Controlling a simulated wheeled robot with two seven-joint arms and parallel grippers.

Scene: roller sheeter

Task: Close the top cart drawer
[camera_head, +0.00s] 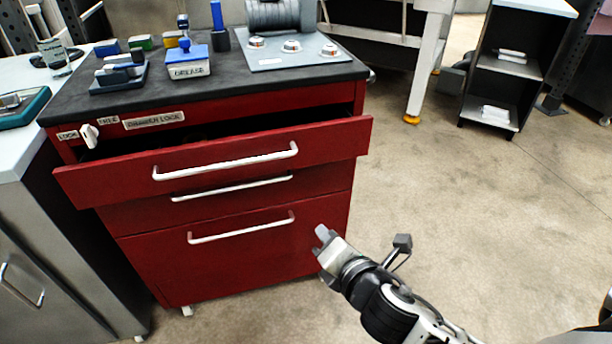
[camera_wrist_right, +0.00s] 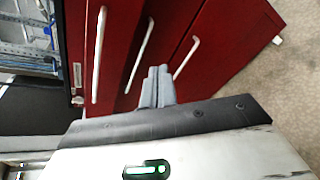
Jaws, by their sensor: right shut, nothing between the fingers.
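The red cart (camera_head: 240,262) stands at the left centre in the head view. Its top drawer (camera_head: 330,142) is pulled partly out, with a dark gap showing behind its front panel. The top drawer has a white bar handle (camera_head: 226,163). The two drawers below look shut. My right gripper (camera_head: 322,234) is shut and empty, in front of the cart near the right side of the bottom drawer, lower than the top drawer. In the right wrist view, the shut fingers (camera_wrist_right: 158,88) point at the red drawer fronts and white handles. My left gripper is not in view.
The cart's dark top (camera_head: 150,92) holds a grease box (camera_head: 188,66), a grey plate with knobs (camera_head: 290,48) and small blue items. A grey cabinet (camera_head: 40,240) stands close on the left. A black shelf unit (camera_head: 510,70) is at the back right. The floor right of the cart is clear.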

